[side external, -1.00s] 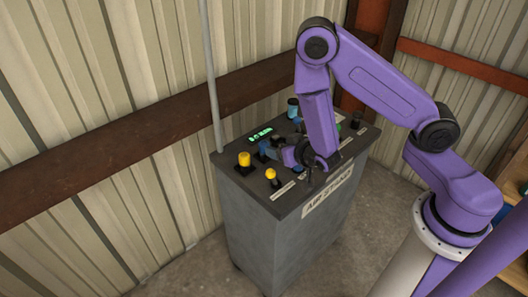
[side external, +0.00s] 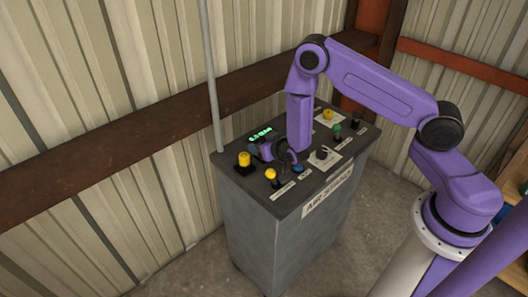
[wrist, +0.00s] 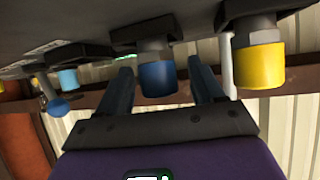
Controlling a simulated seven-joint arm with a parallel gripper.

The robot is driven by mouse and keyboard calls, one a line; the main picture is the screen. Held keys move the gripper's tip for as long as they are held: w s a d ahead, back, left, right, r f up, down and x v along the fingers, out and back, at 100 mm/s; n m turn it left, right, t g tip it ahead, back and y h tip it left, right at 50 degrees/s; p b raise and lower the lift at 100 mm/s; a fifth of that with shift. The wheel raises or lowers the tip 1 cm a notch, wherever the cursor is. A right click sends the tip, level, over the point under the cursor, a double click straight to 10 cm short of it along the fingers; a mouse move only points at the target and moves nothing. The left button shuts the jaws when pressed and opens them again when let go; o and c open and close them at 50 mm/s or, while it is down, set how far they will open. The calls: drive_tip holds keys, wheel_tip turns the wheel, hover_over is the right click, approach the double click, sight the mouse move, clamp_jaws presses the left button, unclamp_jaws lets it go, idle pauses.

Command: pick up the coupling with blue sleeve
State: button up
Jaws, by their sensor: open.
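The coupling with the blue sleeve (wrist: 157,78) hangs from a dark square base in the wrist view, its grey neck above the sleeve. My gripper (wrist: 160,66) is open, with one finger on each side of the blue sleeve. A gap shows between the sleeve and each finger, so nothing is gripped. In the side view my gripper (side external: 258,151) is low over the panel top, pointing left. There my gripper and wrist hide the blue coupling, and I cannot make it out.
A yellow-sleeved coupling (wrist: 259,68) stands close beside the right finger. A yellow knob (side external: 270,174) and a blue knob (side external: 298,168) sit along the front of the grey cabinet (side external: 250,235). Other controls fill its right side. A thin pole (side external: 211,80) rises behind its left corner.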

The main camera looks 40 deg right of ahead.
drive_tip(key=shift+w+d+f, duration=0.1)
drive_tip(key=shift+w+f, duration=0.2)
drive_tip(key=shift+w, duration=0.25)
drive_tip(key=shift+c, duration=0.3)
drive_tip(key=c, duration=1)
drive_tip(key=shift+c, duration=0.2)
